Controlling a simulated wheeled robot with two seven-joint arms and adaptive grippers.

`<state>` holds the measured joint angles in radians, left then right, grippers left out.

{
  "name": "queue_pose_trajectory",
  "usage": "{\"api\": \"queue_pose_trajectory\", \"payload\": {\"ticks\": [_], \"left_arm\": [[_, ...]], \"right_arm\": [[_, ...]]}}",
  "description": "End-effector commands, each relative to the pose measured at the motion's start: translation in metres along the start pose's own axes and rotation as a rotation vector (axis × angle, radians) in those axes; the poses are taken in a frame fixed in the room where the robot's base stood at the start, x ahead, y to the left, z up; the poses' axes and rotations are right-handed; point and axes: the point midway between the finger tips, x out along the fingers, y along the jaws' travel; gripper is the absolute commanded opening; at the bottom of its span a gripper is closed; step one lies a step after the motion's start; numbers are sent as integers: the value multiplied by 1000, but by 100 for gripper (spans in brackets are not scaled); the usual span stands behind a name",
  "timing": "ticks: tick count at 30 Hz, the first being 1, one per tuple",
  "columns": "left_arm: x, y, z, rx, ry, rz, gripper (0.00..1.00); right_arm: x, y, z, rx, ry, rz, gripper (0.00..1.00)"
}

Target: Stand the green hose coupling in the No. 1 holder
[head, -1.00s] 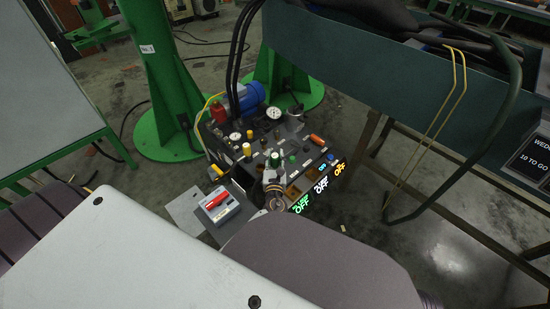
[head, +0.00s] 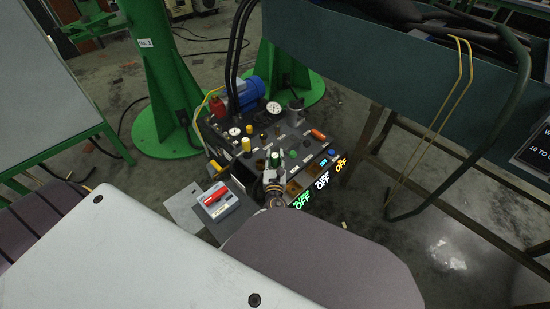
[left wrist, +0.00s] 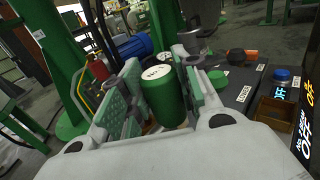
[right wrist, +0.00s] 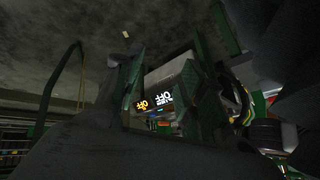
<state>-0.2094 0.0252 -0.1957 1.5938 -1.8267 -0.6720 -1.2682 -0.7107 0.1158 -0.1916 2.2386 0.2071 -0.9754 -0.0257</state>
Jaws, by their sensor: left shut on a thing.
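The green hose coupling (left wrist: 162,95) is a green cylinder with a pale, lettered top. It stands nearly upright between the pads of my left gripper (left wrist: 160,100), which is shut on it. In the head view the coupling (head: 275,159) shows small over the equipment panel, with my left gripper (head: 272,182) at its near side. Its lower end is hidden, so I cannot tell whether it touches the panel. I cannot pick out the No. 1 holder. My right gripper (right wrist: 165,90) is open, with lit OFF signs seen between its fingers.
The panel carries gauges (head: 273,108), a blue motor (head: 243,94), a yellow cylinder (head: 246,144), a small green cap (left wrist: 217,78), a blue knob (left wrist: 282,75) and brown trays (left wrist: 272,112). A dark bin (head: 370,75) stands at right.

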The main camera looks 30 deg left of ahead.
Motion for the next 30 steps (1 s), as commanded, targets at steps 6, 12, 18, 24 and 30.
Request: {"api": "queue_pose_trajectory", "payload": {"ticks": [6, 12, 18, 24, 30], "left_arm": [[0, 0, -7, 0, -2, 0, 0], [0, 0, -11, 0, -2, 0, 0], [0, 0, -12, -1, -2, 0, 0], [0, 0, -12, -1, -2, 1, 0], [0, 0, -12, -1, -2, 1, 0]], "right_arm": [[12, 2, 4, 9, 29, -6, 40], [19, 3, 6, 16, 47, -11, 40], [21, 4, 10, 20, 44, -13, 40], [20, 3, 9, 20, 47, -13, 40], [19, 3, 9, 19, 47, -12, 40]]}}
